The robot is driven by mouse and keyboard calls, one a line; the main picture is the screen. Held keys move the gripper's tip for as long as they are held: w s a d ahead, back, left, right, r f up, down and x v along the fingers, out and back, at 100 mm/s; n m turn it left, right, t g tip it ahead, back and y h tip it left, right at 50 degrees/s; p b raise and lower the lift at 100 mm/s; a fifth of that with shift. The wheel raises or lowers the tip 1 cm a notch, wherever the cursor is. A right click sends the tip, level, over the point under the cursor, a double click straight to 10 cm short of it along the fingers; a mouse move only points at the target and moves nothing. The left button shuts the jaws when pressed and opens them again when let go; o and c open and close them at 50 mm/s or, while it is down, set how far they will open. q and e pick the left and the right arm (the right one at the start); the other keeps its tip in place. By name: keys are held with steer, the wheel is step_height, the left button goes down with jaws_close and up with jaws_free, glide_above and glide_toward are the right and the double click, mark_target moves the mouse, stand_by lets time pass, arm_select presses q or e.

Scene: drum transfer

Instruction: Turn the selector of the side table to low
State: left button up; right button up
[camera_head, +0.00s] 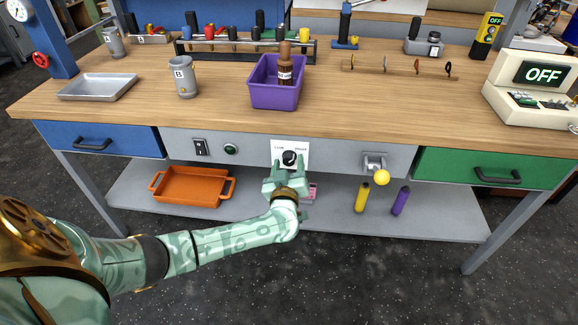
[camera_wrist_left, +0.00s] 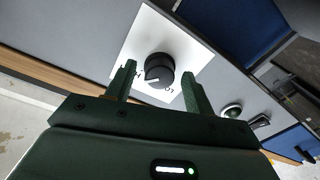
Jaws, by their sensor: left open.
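The selector is a round black knob (camera_head: 289,157) on a white plate (camera_head: 303,146) in the middle of the side table's grey front panel. Small labels sit at the plate's upper left and upper right; I cannot read them surely. In the left wrist view the knob (camera_wrist_left: 160,67) shows a white pointer line on its face. My left gripper (camera_head: 289,170) is open in front of the plate. In the left wrist view its fingers (camera_wrist_left: 158,82) stand on either side of the knob's near part, with gaps visible; I cannot tell whether they touch it. My right gripper is not in view.
The panel also carries a black switch (camera_head: 201,147), a green button (camera_head: 231,149) and a lever with a yellow ball (camera_head: 381,177). Blue (camera_head: 95,139) and green (camera_head: 470,168) drawers flank it. An orange tray (camera_head: 192,186) sits on the shelf below; a purple bin (camera_head: 274,95) stands above.

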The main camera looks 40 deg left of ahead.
arm_select(q)
steer(key=c, duration=1)
